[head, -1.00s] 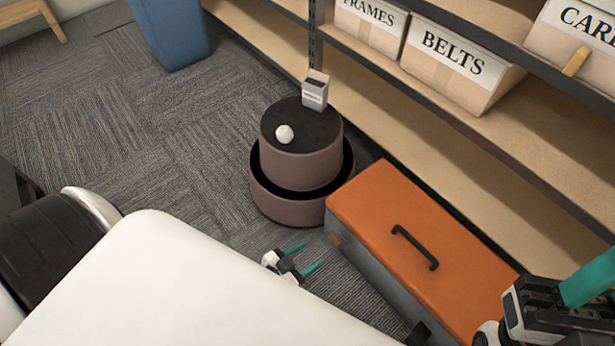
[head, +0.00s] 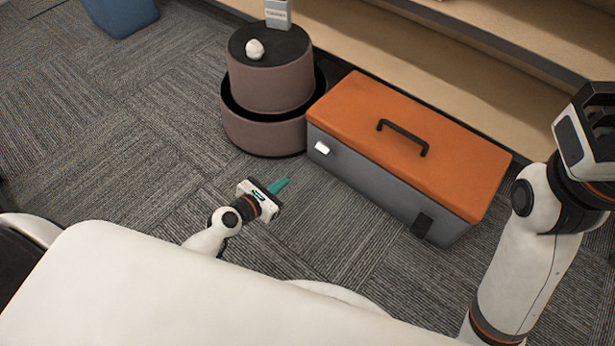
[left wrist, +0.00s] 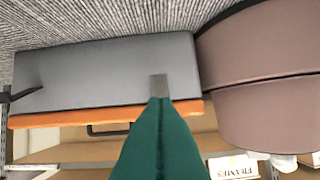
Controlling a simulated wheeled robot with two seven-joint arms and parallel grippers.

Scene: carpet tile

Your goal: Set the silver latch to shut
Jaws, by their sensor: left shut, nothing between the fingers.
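The toolbox (head: 370,175) has a grey body and an orange lid (head: 455,145), which lies down on it. The silver latch (head: 321,147) is a small bright plate on the front, near the left end, just below the lid. In the left wrist view, which is upside down, the latch (left wrist: 159,84) shows just beyond my fingertips. I cannot tell whether it stands out from the front. My left gripper (head: 280,186) is shut and empty, in front of the toolbox and apart from it. My right gripper (head: 588,130) is at the right edge; its fingers are hidden.
A black latch (head: 421,225) sits on the toolbox front near the right end. A black handle (head: 404,134) is on the lid. A brown stepped stool (head: 262,130) with a white ball (head: 254,49) and small box (head: 278,14) stands left of it. Shelves are behind; carpet in front is clear.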

